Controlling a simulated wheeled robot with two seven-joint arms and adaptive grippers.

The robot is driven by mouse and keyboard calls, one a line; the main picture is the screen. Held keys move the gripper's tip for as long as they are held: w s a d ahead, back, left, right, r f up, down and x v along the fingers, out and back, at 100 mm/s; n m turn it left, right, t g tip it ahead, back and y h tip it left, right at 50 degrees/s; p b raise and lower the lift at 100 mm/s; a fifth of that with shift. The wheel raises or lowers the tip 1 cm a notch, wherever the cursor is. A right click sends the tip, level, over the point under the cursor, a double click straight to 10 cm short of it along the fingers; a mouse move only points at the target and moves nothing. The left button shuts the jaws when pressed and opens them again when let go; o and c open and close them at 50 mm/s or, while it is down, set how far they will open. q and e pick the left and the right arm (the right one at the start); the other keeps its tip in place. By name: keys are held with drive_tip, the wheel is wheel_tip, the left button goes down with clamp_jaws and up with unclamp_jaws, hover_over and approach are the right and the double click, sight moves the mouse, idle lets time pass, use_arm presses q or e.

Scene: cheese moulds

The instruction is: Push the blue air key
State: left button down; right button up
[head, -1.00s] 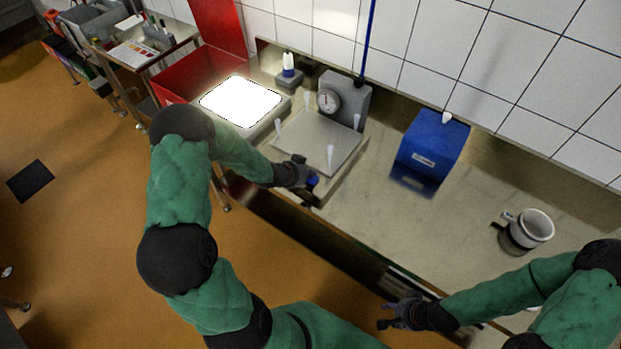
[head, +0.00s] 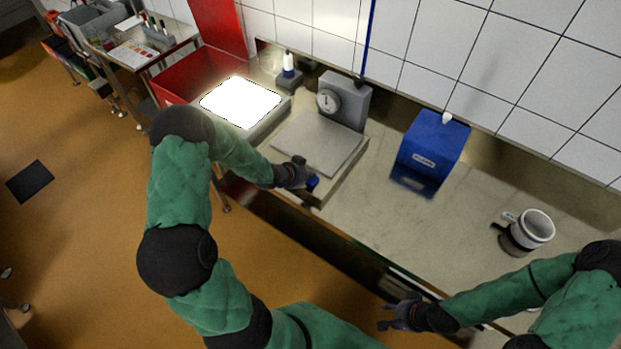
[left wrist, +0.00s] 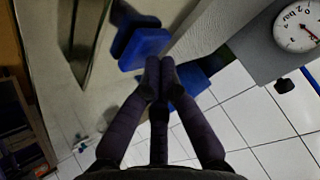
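The blue air key (head: 313,182) sits at the front edge of the grey station with the flat plate (head: 318,143). In the left wrist view the key shows as a blue block (left wrist: 146,47) just beyond my fingertips. My left gripper (head: 306,178) is shut and empty, its fingertips together at the key's near edge; they appear to touch it. The plate is bare and flat. The round gauge (head: 328,101), also in the left wrist view (left wrist: 298,26), is on the grey housing behind the plate. My right gripper (head: 386,314) looks open and empty, before the counter's front edge.
A lit white panel (head: 241,102) and red tray (head: 178,89) are left of the station. A blue box (head: 432,149) and a white-and-dark mug (head: 533,231) stand to the right on the counter. The counter between station and blue box is clear.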

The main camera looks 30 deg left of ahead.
use_arm(q)
drive_tip(key=shift+r+p, duration=0.4)
drive_tip(key=shift+r, duration=0.2)
use_arm(e)
drive_tip(key=shift+r, duration=0.5)
use_arm(q)
wheel_tip(320, 180, up, 6)
drive_tip(key=p, duration=0.5)
use_arm(e)
wheel_tip(320, 180, up, 5)
drive_tip(key=shift+f, duration=0.1)
drive_tip(key=shift+o, duration=0.3)
idle(1.0)
